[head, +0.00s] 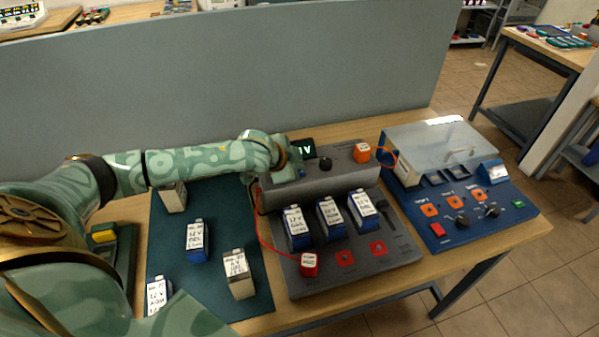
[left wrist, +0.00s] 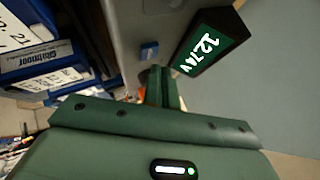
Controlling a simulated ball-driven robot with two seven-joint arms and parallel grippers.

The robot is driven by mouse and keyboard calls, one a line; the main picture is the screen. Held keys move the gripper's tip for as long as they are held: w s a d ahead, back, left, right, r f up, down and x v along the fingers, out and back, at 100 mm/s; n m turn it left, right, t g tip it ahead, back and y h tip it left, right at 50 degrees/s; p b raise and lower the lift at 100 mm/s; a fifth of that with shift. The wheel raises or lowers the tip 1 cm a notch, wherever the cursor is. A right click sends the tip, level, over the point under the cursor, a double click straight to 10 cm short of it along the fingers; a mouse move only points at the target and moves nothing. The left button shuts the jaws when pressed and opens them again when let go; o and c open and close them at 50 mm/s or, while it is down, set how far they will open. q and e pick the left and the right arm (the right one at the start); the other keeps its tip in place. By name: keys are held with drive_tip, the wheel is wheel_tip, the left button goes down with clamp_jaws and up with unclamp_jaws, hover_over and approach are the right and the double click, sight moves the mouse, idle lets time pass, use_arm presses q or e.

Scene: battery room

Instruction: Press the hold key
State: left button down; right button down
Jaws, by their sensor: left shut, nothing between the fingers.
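The hold key appears to be a small blue key (left wrist: 148,50) on the grey tester, beside the display in the left wrist view. The tester's display (left wrist: 205,44) reads 12.74V there; in the head view its dark screen (head: 304,148) is partly hidden by my arm. My left gripper (head: 296,174) is at the left end of the tester's raised grey housing (head: 335,185). In the left wrist view its green fingers (left wrist: 157,72) are shut and empty, with their tips just short of the blue key. I cannot tell whether they touch it. My right gripper is not in view.
Several blue-and-white batteries stand on the tester and on the dark green mat (head: 210,275). A red block (head: 309,264) and an orange block (head: 361,152) have leads. A blue control panel (head: 462,210) with a clear cover is at the right. A grey partition (head: 240,80) stands behind.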

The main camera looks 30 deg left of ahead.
use_arm(q)
drive_tip(key=shift+f, duration=0.15)
idle(0.5)
drive_tip(key=shift+f, duration=0.25)
drive_tip(key=shift+f+p, duration=0.3)
drive_tip(key=shift+f, duration=0.1)
idle(0.7)
drive_tip(key=shift+r, duration=0.1)
drive_tip(key=shift+r+p, duration=0.75)
drive_tip(key=shift+p, duration=0.4)
wheel_tip(320, 180, up, 5)
drive_tip(key=p, duration=0.6)
